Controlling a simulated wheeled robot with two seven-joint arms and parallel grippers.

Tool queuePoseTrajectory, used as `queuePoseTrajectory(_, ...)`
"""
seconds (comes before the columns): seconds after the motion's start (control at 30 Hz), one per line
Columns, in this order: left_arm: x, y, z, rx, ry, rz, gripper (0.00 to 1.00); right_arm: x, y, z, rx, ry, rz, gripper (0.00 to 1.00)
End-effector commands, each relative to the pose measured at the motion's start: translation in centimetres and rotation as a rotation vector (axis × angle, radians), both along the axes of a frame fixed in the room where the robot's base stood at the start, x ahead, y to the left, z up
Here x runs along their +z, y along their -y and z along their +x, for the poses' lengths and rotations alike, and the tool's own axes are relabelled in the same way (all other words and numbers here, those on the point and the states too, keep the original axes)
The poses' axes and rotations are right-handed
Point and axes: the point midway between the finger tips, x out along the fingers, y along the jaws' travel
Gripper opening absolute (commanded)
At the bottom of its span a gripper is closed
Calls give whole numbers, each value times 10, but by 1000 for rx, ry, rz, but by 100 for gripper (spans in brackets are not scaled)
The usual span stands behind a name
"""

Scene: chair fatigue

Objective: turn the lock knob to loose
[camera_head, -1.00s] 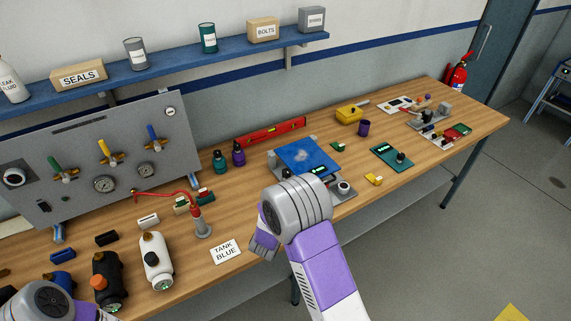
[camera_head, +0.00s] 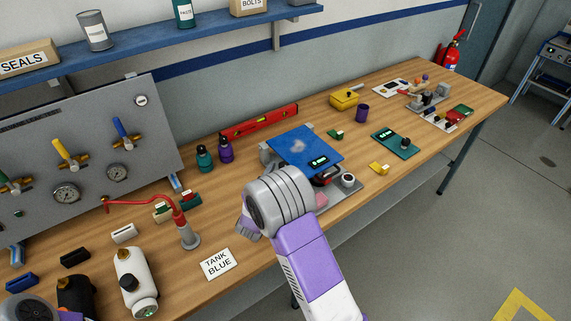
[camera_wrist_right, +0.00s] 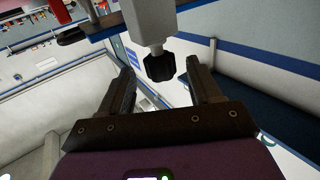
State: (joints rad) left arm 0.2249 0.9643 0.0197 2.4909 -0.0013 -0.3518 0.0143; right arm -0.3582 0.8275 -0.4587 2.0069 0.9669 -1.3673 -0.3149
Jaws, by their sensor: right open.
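In the right wrist view, a black lobed knob (camera_wrist_right: 160,66), which looks like the lock knob, sits on a short shaft under a grey block (camera_wrist_right: 152,20). My right gripper (camera_wrist_right: 161,74) is open. Its two fingers appear either side of the knob, with gaps on both sides; I cannot tell how deep the knob is between them. In the head view my right gripper (camera_head: 247,226) is low beside the fixture with the blue plate (camera_head: 305,148), and my wrist hides part of that fixture. I cannot make out the knob there. My left arm shows only at the bottom-left corner; its gripper is out of frame.
A "TANK BLUE" card (camera_head: 219,264) lies left of my right arm. A yellow clip (camera_head: 379,168) and a green board (camera_head: 396,143) are to the right.

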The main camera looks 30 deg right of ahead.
Motion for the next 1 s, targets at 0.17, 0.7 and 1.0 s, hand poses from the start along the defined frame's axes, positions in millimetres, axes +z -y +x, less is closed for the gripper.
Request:
queuePoseTrajectory(0.17, 0, 0, 0, 0, 0, 0, 43, 0, 23, 17, -3, 1, -1, 63)
queuePoseTrajectory(0.7, 0, 0, 0, 0, 0, 0, 43, 0, 37, 30, 0, -1, 0, 56)
queuePoseTrajectory(1.0, 0, 0, 0, 0, 0, 0, 43, 0, 37, 29, 0, -1, 0, 12)
